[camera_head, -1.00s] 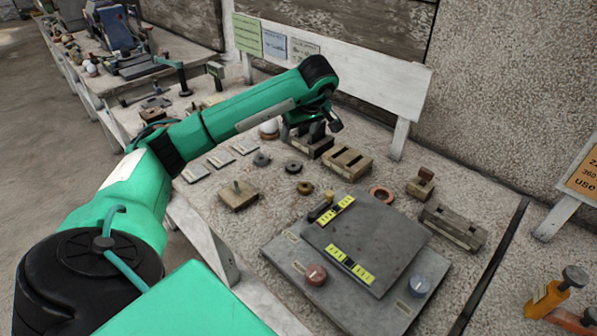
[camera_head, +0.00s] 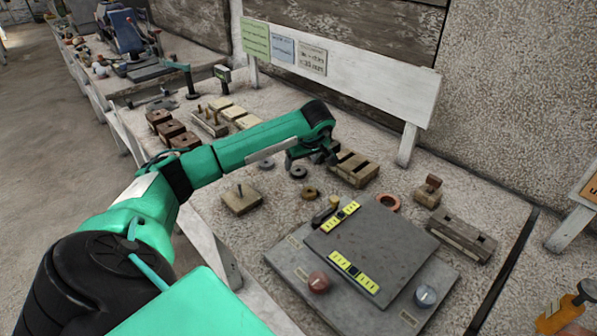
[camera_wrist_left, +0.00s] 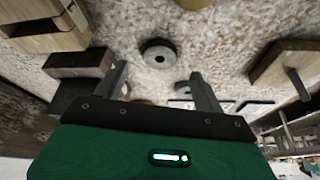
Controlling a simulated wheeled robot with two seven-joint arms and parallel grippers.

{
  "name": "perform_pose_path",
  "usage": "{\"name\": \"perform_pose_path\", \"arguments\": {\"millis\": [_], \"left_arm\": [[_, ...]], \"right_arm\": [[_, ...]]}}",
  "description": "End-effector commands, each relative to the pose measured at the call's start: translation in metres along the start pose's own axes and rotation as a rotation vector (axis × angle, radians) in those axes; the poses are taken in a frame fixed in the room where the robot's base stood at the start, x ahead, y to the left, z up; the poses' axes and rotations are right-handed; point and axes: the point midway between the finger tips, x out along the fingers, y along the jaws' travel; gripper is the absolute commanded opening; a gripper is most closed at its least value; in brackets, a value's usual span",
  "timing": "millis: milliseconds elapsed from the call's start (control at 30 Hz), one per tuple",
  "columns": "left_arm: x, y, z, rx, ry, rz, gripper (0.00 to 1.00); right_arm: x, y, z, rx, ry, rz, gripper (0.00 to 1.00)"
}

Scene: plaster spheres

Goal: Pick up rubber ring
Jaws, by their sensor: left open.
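A dark grey ring (camera_head: 298,172) with a small centre hole, which looks like the rubber ring, lies flat on the speckled tabletop in the head view. In the left wrist view the ring (camera_wrist_left: 159,53) lies beyond the fingertips, roughly between their lines. My left gripper (camera_head: 318,158) is open and empty, above the table just behind and right of the ring; its two fingers (camera_wrist_left: 160,78) stand apart in the wrist view. My right gripper is not in view.
A slotted wooden block (camera_head: 355,169) stands close right of the gripper. A brass ring (camera_head: 310,193), a copper-coloured ring (camera_head: 389,203) and a pegged wooden block (camera_head: 241,200) lie nearby. A grey plate stack (camera_head: 372,248) fills the front. A white signboard (camera_head: 375,75) stands behind.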

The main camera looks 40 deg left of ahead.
Motion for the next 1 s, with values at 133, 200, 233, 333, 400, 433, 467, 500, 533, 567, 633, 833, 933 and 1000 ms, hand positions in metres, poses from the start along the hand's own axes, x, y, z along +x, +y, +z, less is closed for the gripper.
{"name": "perform_pose_path", "arguments": {"millis": [133, 200, 233, 333, 400, 433, 467, 500, 533, 567, 633, 833, 933, 1000], "left_arm": [[0.02, 0.0, 0.004, 0.001, -0.004, -0.004, 0.7], [0.03, 0.0, 0.003, 0.0, -0.003, -0.003, 0.7], [0.034, 0.0, 0.003, 0.0, -0.003, -0.003, 0.7], [0.04, 0.0, 0.003, 0.001, -0.002, 0.0, 0.7], [0.041, 0.0, 0.003, 0.001, -0.001, 0.0, 0.7], [0.041, 0.0, 0.003, 0.001, -0.001, 0.0, 0.7], [0.041, 0.0, 0.003, 0.001, -0.001, 0.0, 0.7], [0.041, 0.0, 0.003, 0.001, -0.001, 0.0, 0.7], [0.041, 0.0, 0.003, 0.001, -0.001, 0.0, 0.7], [0.041, 0.0, 0.003, 0.001, -0.001, 0.0, 0.7], [0.041, 0.0, 0.003, 0.001, -0.001, 0.0, 0.56], [0.041, 0.0, 0.003, 0.001, -0.001, 0.0, 0.22], [0.041, 0.0, 0.003, 0.001, -0.001, 0.0, 0.22], [0.041, 0.0, 0.003, 0.001, 0.0, 0.0, 0.22]], "right_arm": [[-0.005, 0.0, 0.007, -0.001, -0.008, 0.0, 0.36], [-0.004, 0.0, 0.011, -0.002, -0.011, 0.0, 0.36], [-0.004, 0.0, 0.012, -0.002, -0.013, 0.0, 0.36], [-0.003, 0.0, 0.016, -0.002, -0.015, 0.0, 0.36], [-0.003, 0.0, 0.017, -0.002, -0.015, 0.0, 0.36], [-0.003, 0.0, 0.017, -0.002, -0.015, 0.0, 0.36], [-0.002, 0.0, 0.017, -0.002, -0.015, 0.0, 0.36], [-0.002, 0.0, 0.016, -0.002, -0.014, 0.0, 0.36], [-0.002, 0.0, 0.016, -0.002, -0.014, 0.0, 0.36], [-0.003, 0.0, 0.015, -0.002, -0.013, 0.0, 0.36], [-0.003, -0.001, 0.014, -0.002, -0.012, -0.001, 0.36], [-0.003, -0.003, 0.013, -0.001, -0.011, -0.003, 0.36], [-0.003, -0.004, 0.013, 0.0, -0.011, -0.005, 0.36], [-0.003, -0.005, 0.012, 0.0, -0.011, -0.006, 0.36]]}}
